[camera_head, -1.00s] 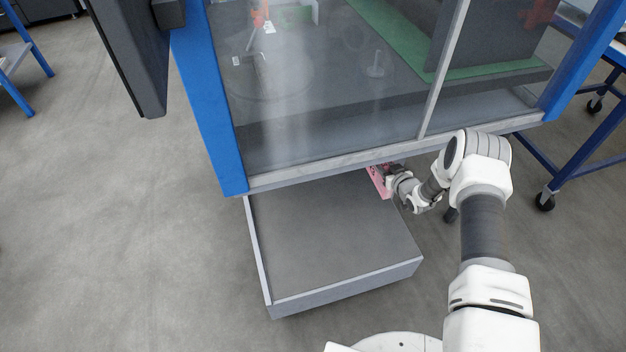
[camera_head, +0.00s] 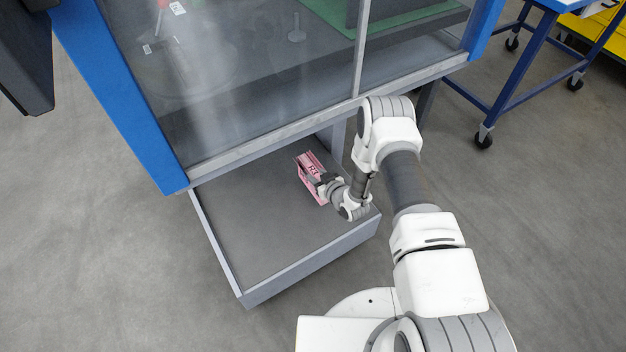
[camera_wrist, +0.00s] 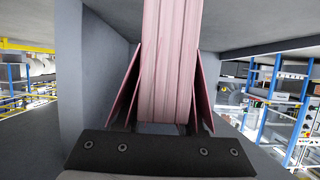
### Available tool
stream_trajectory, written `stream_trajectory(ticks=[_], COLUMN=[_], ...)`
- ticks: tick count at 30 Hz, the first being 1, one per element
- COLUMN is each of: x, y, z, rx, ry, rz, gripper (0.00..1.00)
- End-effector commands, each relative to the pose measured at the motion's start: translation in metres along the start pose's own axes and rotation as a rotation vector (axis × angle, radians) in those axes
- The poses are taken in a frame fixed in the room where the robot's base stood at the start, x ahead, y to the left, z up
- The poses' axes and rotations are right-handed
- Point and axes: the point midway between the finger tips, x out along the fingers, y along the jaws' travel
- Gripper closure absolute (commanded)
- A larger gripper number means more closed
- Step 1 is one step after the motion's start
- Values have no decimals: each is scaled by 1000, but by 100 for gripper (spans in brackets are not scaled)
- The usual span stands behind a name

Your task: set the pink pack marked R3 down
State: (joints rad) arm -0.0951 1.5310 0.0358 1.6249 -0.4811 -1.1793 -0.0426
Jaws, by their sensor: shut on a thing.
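The pink pack (camera_head: 309,174) is in my gripper (camera_head: 322,184), over the right part of the grey low-walled tray in the head view. Dark marking shows on its face, too small to read for certain. In the wrist view the pack (camera_wrist: 170,60) rises upright from the jaws, with pink flaps splayed at both sides. The fingers are mostly hidden by it. The tray (camera_head: 255,225) is bare apart from the pack above it. I cannot tell whether the pack touches the tray floor.
A blue-framed glass cabinet (camera_head: 120,110) overhangs the tray's back; its lower edge (camera_head: 300,128) is close to the pack. A blue wheeled table (camera_head: 520,75) stands at the upper right. The floor left of the tray is clear.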

Motion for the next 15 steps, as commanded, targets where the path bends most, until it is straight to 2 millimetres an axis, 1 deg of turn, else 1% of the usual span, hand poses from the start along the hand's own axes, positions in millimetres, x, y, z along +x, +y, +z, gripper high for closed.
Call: stream_trajectory(ticks=[1, 6, 15], x=[4, 14, 14], y=[0, 0, 0], z=[10, 32, 31], rx=[0, 0, 0], ry=[0, 2, 3], rz=[-1, -1, -1], gripper=[100, 100, 100])
